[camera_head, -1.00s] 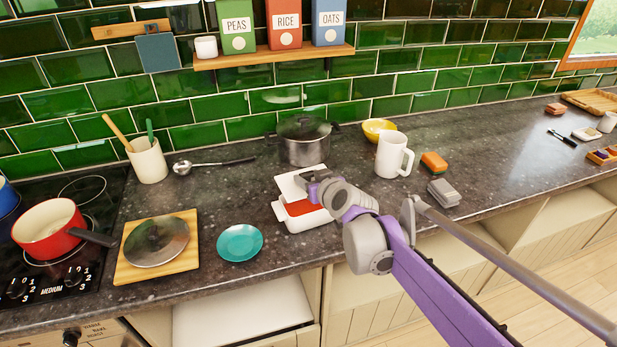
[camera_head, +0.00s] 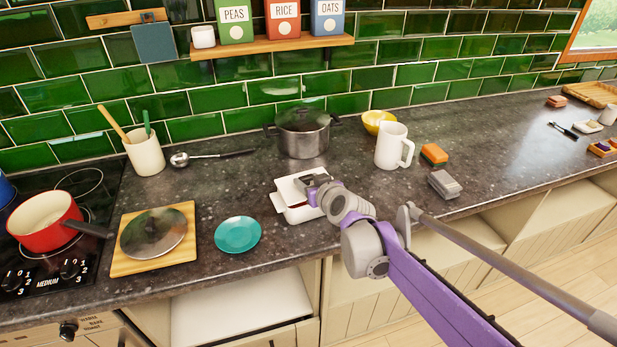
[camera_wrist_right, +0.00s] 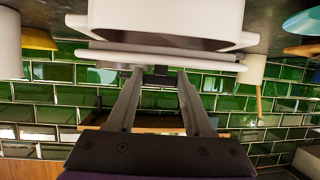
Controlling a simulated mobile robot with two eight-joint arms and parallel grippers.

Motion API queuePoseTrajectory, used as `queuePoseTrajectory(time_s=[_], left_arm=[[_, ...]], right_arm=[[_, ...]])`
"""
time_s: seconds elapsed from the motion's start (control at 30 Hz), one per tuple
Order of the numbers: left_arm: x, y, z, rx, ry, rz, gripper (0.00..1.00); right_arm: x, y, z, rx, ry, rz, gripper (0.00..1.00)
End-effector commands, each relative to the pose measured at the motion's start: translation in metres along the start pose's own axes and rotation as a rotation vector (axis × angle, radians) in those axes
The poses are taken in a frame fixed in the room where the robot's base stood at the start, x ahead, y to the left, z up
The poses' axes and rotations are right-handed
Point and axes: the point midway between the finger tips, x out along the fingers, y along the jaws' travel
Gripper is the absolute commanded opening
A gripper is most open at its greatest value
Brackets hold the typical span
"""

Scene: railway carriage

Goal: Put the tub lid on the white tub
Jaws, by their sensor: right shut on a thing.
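The white tub (camera_head: 303,214) stands on the dark counter near its front edge, left of the mug. The white tub lid (camera_head: 287,190) is over the tub's opening, roughly lined up with it. My left gripper is not in view.
A steel pot (camera_head: 303,138) stands behind the tub and a white mug (camera_head: 392,146) to its right. A teal plate (camera_head: 237,235) lies to the left. A sponge (camera_head: 434,154) and a grey box (camera_head: 444,184) lie farther right.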

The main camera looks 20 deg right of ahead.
Motion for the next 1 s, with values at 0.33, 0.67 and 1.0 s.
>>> queuePoseTrajectory(time_s=[0.33, 0.67, 1.0], left_arm=[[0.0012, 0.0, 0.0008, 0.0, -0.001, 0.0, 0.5], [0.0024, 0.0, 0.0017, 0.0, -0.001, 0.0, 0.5], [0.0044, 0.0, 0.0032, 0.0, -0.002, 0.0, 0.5]], right_arm=[[0.0013, 0.0, 0.0029, 0.0, 0.0, 0.0, 0.0], [0.0024, 0.0, 0.0056, 0.001, 0.0, 0.0, 0.0], [0.0044, 0.0, 0.0102, 0.001, 0.0, 0.0, 0.0]])
